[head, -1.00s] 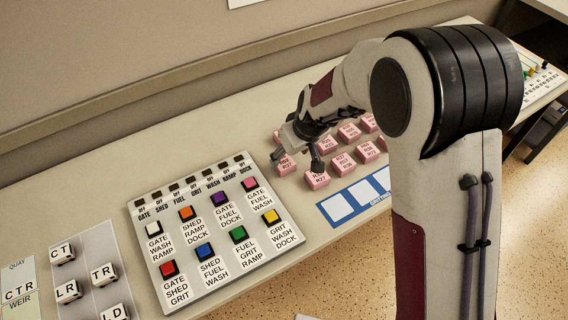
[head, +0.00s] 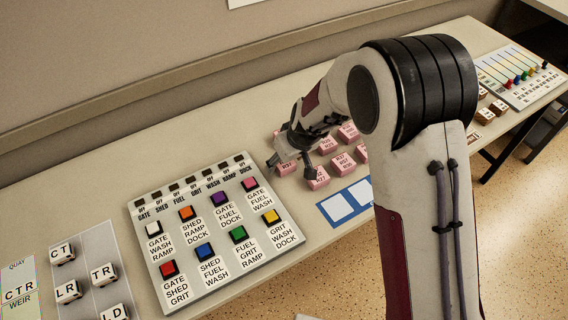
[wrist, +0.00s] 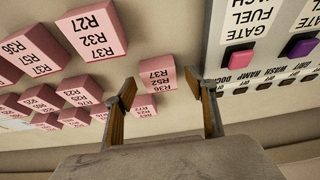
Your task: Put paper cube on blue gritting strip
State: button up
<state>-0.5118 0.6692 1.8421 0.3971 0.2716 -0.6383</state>
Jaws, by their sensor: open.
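Several pink paper cubes with black R-number labels stand in rows on the desk. One paper cube (head: 286,168) lies at my gripper (head: 291,166) in the head view. In the wrist view a paper cube (wrist: 157,74) lies in the gap between the fingers of my gripper (wrist: 164,84), which are apart; I see no contact.
A button panel (head: 215,225) with coloured buttons stands left of the cubes; its edge (wrist: 212,45) is close to my right finger in the wrist view. Lettered cubes (head: 68,291) lie far left. A slider panel (head: 520,75) and brown blocks (head: 485,116) are far right.

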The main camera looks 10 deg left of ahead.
jog(key=shift+w+a+f, duration=0.15)
jog(key=shift+f, duration=0.3)
jog(key=c, duration=1.3)
jog(key=shift+r, duration=0.1)
jog(key=shift+c, duration=0.2)
notch_tip(320, 180, up, 10)
dwell(0.3)
